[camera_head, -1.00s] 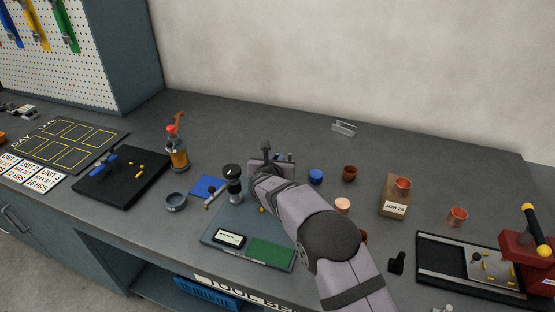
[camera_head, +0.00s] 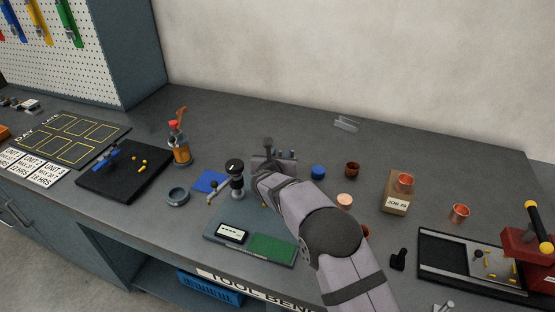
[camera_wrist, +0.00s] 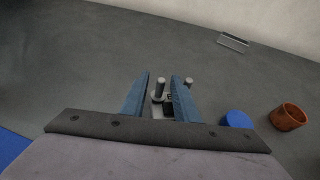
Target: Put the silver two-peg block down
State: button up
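The silver two-peg block shows in the wrist view, with one upright peg (camera_wrist: 159,88) between my fingers. Its other peg (camera_wrist: 188,83) stands just past the right finger, which hides part of the block. My gripper (camera_wrist: 161,76) has one blue finger on either side of the nearer peg, with narrow gaps beside that peg. Whether the fingers touch the block lower down is not clear. In the head view, the peg tops (camera_head: 285,154) show just beyond my gripper, low over the bench. I cannot tell whether the block rests on the surface.
A blue cap (camera_head: 318,172) and a copper-brown cup (camera_head: 352,169) stand close on the right. A black-topped tool (camera_head: 235,175) stands to the left, near a blue pad (camera_head: 210,181). A clear bracket (camera_head: 346,124) lies farther back. The bench behind the block is clear.

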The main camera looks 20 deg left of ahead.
jog(key=b+v, duration=0.3)
jog(key=v, duration=0.9)
jog(key=shift+r, duration=0.15)
